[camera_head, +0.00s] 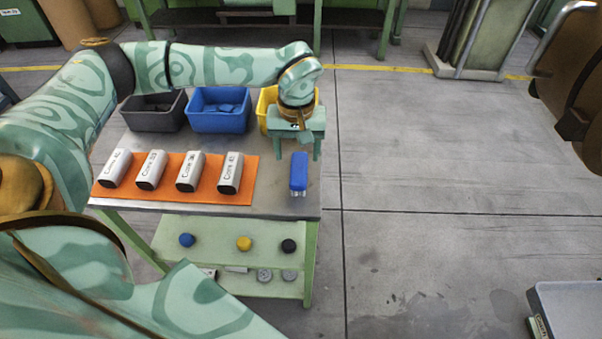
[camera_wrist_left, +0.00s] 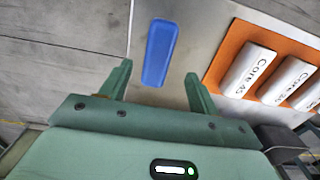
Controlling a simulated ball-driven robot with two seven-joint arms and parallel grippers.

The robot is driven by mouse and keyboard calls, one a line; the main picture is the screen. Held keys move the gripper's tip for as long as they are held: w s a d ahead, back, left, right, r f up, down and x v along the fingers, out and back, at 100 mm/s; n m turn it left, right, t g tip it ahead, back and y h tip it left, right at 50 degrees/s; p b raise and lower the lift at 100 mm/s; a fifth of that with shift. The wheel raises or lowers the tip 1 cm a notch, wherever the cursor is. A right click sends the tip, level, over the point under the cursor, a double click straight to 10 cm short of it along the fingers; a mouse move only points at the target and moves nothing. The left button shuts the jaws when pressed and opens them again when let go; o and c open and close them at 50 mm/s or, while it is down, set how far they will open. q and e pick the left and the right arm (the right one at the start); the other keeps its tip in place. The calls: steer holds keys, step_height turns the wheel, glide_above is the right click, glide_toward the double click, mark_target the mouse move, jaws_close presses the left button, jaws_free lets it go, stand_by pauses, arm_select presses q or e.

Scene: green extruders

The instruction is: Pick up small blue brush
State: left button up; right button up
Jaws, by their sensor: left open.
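The small blue brush (camera_head: 299,172) lies on the right part of the metal table top (camera_head: 272,196) in the head view, with pale bristles at its near end. It also shows in the left wrist view (camera_wrist_left: 159,52), ahead of and between my fingers. My left gripper (camera_head: 302,154) is open and empty, pointing down just behind the brush in the head view. In the left wrist view the gripper (camera_wrist_left: 156,82) has its two fingers spread apart, with the brush apart from both. My right gripper is not in view.
Black (camera_head: 152,120), blue (camera_head: 216,122) and yellow (camera_head: 263,108) bins stand behind. A lower shelf (camera_head: 215,250) holds several small knobs. Right of the table is open floor.

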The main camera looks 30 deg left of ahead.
mark_target(299, 166)
arm_select(q)
steer(key=shift+f, duration=0.6)
step_height(299, 166, down, 5)
steer(key=shift+w+d+b, duration=0.1)
steer(key=shift+w+b, duration=0.05)
steer(key=shift+b, duration=0.85)
steer(key=shift+r, duration=0.15)
steer(key=shift+c, duration=1)
steer(key=c, duration=0.9)
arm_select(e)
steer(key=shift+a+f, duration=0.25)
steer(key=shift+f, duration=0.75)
